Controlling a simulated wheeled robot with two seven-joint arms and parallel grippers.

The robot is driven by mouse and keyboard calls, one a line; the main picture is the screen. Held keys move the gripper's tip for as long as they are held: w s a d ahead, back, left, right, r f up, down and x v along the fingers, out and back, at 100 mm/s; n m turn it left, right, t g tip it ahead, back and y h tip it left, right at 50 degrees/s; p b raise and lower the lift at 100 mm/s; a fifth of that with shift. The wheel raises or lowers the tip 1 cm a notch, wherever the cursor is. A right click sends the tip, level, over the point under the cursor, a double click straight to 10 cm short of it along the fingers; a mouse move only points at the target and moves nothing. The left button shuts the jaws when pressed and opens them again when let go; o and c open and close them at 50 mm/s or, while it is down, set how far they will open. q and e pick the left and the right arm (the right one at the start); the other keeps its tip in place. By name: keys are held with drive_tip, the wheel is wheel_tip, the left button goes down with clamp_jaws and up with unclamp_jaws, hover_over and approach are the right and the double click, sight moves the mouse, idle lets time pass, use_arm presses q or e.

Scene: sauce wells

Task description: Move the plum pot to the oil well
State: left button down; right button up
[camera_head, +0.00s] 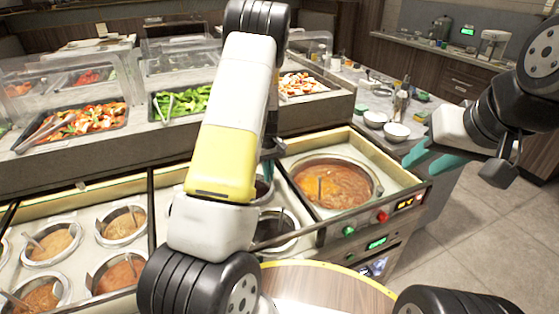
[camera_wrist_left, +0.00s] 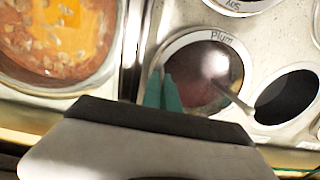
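The plum pot (camera_wrist_left: 215,82), a round pot with dark red sauce and a rim labelled "Plum", sits in the counter with a ladle handle leaning out to the right. The teal fingers of my left gripper (camera_wrist_left: 163,92) are close together at its left rim; whether they pinch the rim is unclear. In the head view my left arm hides most of that gripper (camera_head: 268,168) and the pots below it. My right gripper (camera_head: 435,157) is open and empty, out to the right. No oil label is readable.
A dark, empty-looking opening (camera_wrist_left: 288,98) lies right of the plum pot. A large soup pan (camera_head: 345,187) stands beside the pots. Several sauce pots (camera_head: 50,243) fill the counter's left. White bowls (camera_head: 396,132) stand behind on the right.

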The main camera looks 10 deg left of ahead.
use_arm(q)
drive_tip(key=shift+f, duration=0.3)
idle(0.8)
drive_tip(key=c, duration=1.6)
unclamp_jaws()
drive_tip(key=shift+o, duration=0.2)
drive_tip(key=shift+o, duration=1)
drive_tip(key=shift+d, duration=0.1)
drive_tip(key=shift+d, duration=0.1)
drive_tip(key=shift+c, duration=0.4)
